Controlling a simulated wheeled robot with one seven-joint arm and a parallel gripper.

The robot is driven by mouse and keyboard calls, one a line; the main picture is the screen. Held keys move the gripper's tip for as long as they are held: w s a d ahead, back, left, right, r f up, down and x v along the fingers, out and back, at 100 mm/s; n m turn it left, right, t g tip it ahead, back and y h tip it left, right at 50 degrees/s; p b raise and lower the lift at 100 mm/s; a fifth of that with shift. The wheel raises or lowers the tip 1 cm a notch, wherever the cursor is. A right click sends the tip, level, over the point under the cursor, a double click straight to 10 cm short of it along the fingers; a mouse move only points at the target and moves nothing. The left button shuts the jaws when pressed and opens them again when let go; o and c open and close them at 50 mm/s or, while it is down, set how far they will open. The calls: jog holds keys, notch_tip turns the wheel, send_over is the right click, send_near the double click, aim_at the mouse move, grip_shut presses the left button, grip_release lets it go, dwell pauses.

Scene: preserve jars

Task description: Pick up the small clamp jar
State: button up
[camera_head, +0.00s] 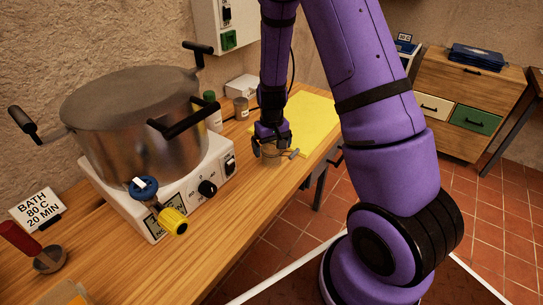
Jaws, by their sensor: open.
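The small clamp jar (271,156) appears as a small, brownish, glassy shape at the tabletop, directly under and between the fingers of my gripper (270,150). My gripper points down, with its dark fingers open on either side of it. The fingers and wrist hide much of the jar, and I cannot tell whether they touch it. A small grey piece (293,153) sticks out just right of the fingers; it may be part of the jar's clamp.
A large steel pot (140,125) stands on a white heater (160,190) at the left. A green-capped bottle (213,117) and a small brown-lidded jar (241,109) stand behind my gripper. A yellow mat (308,120) lies to the right. The wooden table (240,215) is bare in front.

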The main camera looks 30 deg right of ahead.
jog(key=shift+f, duration=0.2)
jog(key=c, duration=1.1)
jog(key=shift+r, duration=0.1)
